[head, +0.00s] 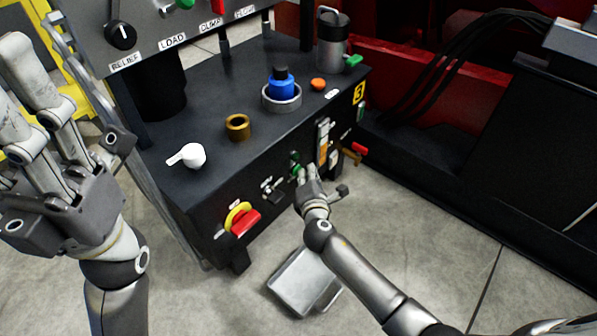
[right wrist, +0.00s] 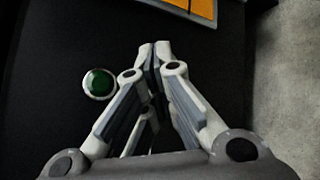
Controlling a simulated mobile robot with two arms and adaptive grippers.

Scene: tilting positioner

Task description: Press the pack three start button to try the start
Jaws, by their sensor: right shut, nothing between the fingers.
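The pack with the yellow number 3 plate (head: 359,92) is a black unit with controls on its front face. A round green button (head: 296,169) sits on that face close to my right gripper (head: 308,170), whose fingers are shut and empty. In the right wrist view the green button (right wrist: 98,83) has a pale ring and lies left of the shut fingertips (right wrist: 155,50), not under them. I cannot tell whether the fingertips touch the panel. My left gripper (head: 25,75) is raised at the left, away from the pack; its finger opening is unclear.
A red-and-yellow rotary switch (head: 240,219) and a small black lever (head: 272,192) are left of my right gripper. An orange panel (right wrist: 195,5) is above the fingertips. A blue-capped fitting (head: 282,90) and white knob (head: 190,156) stand on top. A grey box (head: 303,281) lies on the floor.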

